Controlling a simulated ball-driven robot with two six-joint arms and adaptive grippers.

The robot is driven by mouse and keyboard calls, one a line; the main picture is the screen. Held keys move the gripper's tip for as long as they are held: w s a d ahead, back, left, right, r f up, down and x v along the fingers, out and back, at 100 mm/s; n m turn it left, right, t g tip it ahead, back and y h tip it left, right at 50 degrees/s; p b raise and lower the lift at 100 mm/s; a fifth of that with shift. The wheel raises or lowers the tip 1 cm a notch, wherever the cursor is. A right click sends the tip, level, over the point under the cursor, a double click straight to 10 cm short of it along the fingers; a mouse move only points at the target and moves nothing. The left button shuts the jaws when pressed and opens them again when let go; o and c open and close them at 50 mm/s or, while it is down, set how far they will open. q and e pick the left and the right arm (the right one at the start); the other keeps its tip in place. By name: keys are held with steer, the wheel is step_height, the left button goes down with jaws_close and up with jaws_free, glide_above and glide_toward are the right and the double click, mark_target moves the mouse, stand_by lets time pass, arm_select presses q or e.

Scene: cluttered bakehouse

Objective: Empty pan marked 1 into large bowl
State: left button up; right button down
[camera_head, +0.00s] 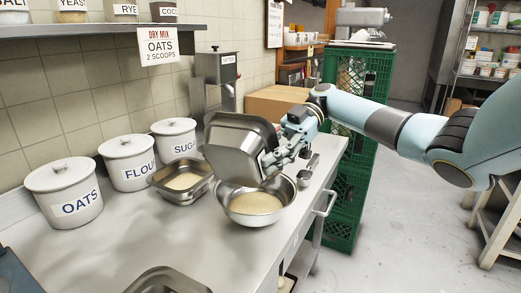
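A metal pan (236,140) is tilted steeply above the large bowl (284,213), its underside and side facing me. No number shows on it, and its inside is mostly hidden. My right gripper (272,160) is shut on the pan's right edge. The steel bowl stands on the counter and holds a pale beige grainy material. A second metal pan (160,184) stands left of the bowl with similar pale contents. My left gripper is not in view.
White tubs labelled OATS (68,192), FLOUR (129,161) and SUGAR (174,137) line the wall. Another pan (165,281) shows at the bottom edge. A cardboard box (275,102) and green crates (345,190) stand behind. The counter's front middle is clear.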

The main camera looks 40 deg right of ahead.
steer(key=t+h, duration=0.1)
steer(key=h, duration=0.3)
steer(key=a+f+n+t+h+p, duration=0.1)
steer(key=h, duration=0.3)
steer(key=s+a+f+n+t+h+p, duration=0.1)
steer(key=h, duration=0.3)
steer(key=shift+a, duration=0.2)
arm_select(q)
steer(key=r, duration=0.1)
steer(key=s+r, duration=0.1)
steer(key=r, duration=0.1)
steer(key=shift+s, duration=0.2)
arm_select(e)
steer(key=shift+d+r+h, duration=0.15)
steer(key=shift+r+h, duration=0.25)
steer(key=shift+r, duration=0.05)
